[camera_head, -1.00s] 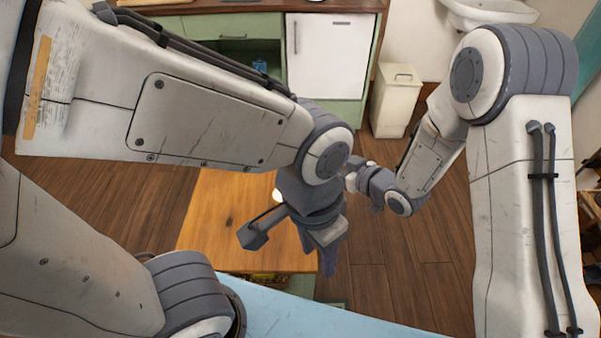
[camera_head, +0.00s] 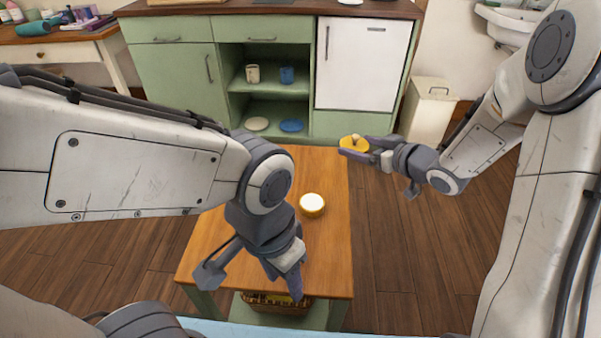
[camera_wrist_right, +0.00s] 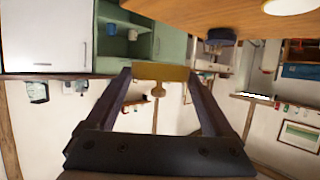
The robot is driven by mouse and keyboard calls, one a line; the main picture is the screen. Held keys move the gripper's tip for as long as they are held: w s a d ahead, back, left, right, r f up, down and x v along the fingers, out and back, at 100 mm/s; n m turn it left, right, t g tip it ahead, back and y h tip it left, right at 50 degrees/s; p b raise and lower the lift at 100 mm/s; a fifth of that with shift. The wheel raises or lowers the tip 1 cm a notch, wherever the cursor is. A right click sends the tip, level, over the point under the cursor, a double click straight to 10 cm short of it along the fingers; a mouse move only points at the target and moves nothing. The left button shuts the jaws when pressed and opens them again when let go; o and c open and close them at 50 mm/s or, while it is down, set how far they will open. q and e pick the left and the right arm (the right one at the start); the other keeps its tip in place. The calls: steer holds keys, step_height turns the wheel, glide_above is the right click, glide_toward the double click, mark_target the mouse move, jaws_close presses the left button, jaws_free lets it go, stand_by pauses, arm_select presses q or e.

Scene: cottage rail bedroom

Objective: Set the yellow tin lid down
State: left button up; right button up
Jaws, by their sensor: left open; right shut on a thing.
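The yellow tin lid (camera_head: 354,144) is a flat round lid with a small knob on top. My right gripper (camera_head: 362,148) is shut on the yellow tin lid and holds it beside the far right corner of the wooden table (camera_head: 230,240). In the right wrist view the lid (camera_wrist_right: 160,73) sits between the two fingertips (camera_wrist_right: 160,76), seen edge-on with its knob. A round yellow tin (camera_head: 312,205) with a pale top stands on the table. My left gripper (camera_head: 296,285) is open and empty, pointing down near the table's front edge.
A basket (camera_head: 270,303) is on the shelf under the table. A green cabinet (camera_head: 170,75) with mugs and plates stands behind, with a white door (camera_head: 360,65) and a bin (camera_head: 432,108) to its right. The table around the tin is clear.

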steer(key=b, duration=0.3)
glide_above(323, 169)
step_height(323, 169, down, 6)
steer(key=shift+d+f, duration=0.1)
steer(key=shift+f, duration=0.05)
steer(key=shift+s+f+b, duration=0.1)
steer(key=shift+f+b, duration=0.9)
steer(key=shift+f, duration=0.85)
